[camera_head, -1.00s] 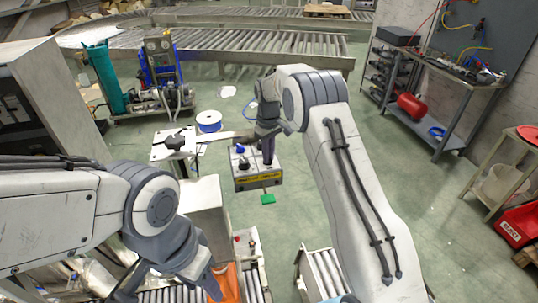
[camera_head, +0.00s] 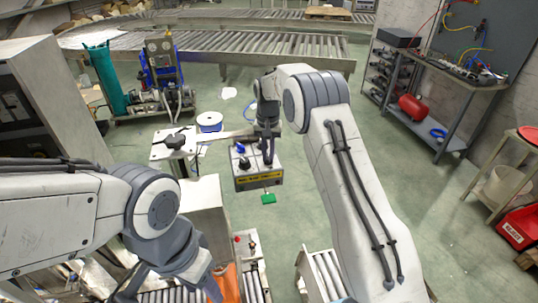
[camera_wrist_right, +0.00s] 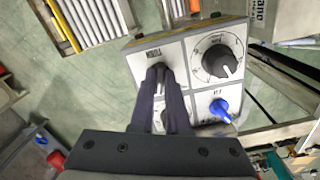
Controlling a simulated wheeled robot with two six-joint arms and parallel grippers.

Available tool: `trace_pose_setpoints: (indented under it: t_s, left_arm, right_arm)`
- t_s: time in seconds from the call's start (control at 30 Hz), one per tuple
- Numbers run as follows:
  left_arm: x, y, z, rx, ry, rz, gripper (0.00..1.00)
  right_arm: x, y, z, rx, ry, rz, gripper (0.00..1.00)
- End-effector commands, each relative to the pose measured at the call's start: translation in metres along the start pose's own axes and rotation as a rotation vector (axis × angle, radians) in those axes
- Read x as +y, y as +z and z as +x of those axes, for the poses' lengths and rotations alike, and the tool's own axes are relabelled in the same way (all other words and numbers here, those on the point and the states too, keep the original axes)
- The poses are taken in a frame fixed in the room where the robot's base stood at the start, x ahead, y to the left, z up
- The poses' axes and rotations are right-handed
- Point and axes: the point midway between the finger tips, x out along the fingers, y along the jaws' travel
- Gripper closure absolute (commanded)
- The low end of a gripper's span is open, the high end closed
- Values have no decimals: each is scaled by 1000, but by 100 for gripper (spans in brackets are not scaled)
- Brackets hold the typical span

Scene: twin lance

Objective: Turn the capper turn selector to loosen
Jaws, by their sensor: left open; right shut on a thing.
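The capper control box (camera_head: 258,181) has a pale top with knobs and a yellow label strip on its front. My right gripper (camera_head: 268,158) comes down on its right part. In the right wrist view, the panel shows a large black dial (camera_wrist_right: 219,62), a blue knob (camera_wrist_right: 220,108) and a dark selector knob (camera_wrist_right: 157,72). My right gripper (camera_wrist_right: 160,88) is shut on that selector knob, whose label is too small to read surely. Another knob is partly hidden behind the fingers. My left gripper (camera_head: 168,289) is open and empty at the bottom left, away from the box.
Roller conveyors (camera_head: 255,45) cross the back. Open green floor lies to the right of my right arm.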

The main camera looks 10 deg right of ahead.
Motion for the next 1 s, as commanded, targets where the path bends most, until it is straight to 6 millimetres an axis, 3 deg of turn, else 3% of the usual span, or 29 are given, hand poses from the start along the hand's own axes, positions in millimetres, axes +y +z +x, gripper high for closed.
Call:
trace_pose_setpoints:
  t_s: [0.4, 0.9, 0.93, 1.0]
  left_arm:
    - [0, 0, 1, 0, 0, 0, 50]
    - [0, 0, 1, 0, 0, 0, 50]
    - [0, 0, 1, 0, 0, 0, 50]
    - [0, 0, 1, 0, 0, 0, 50]
  right_arm:
    - [-1, -2, -2, 7, -3, 165, 100]
    - [-1, -2, -3, 9, -4, 184, 100]
    - [-1, -2, -3, 9, -4, 184, 79]
    - [-1, -2, -3, 8, -4, 183, 56]
